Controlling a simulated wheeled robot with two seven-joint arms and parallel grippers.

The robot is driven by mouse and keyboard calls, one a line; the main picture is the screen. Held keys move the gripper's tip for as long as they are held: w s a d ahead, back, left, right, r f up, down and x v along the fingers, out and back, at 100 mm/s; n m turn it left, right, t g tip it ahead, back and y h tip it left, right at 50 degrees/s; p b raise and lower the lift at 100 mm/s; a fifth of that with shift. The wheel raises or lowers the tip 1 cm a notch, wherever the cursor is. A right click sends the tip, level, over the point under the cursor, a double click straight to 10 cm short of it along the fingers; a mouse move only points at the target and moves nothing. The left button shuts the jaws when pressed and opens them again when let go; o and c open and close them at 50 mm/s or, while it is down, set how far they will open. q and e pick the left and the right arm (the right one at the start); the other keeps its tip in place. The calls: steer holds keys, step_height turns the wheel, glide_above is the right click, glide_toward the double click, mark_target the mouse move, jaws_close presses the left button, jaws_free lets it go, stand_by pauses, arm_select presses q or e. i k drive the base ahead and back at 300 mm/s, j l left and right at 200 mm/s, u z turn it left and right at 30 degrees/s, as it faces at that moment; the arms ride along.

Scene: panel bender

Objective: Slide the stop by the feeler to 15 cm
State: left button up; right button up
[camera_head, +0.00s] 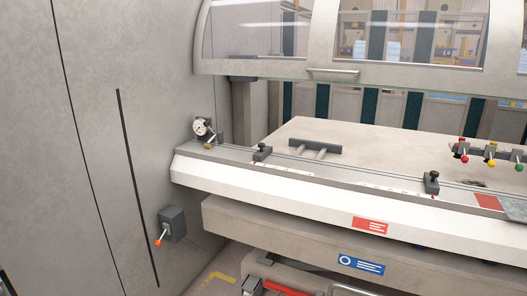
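A long pale machine bed (300,199) runs across the view, with a rail and a printed scale along its top front edge. A round dial gauge (202,127), seemingly the feeler, stands at the rail's left end. The stop by it (262,153) is a dark block with a black knob, a short way to the dial's right. A second similar stop (432,182) sits further right on the rail. The scale numbers are too small to read, so I cannot tell either stop's position. Neither of my grippers is in view.
A grey bar on two rods (315,146) lies behind the left stop. Red, yellow and green ball levers (490,161) stand at the right. A clear-windowed hood (340,80) hangs above. A grey box with an orange-tipped lever (172,225) is on the left wall.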

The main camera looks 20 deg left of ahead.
mark_target(265, 150)
steer(key=i+u, duration=0.2)
steer(key=i, duration=0.35)
steer(key=i+u, duration=0.25)
steer(key=i, duration=0.35)
steer(key=i+l+u, duration=0.2)
steer(key=i, duration=0.35)
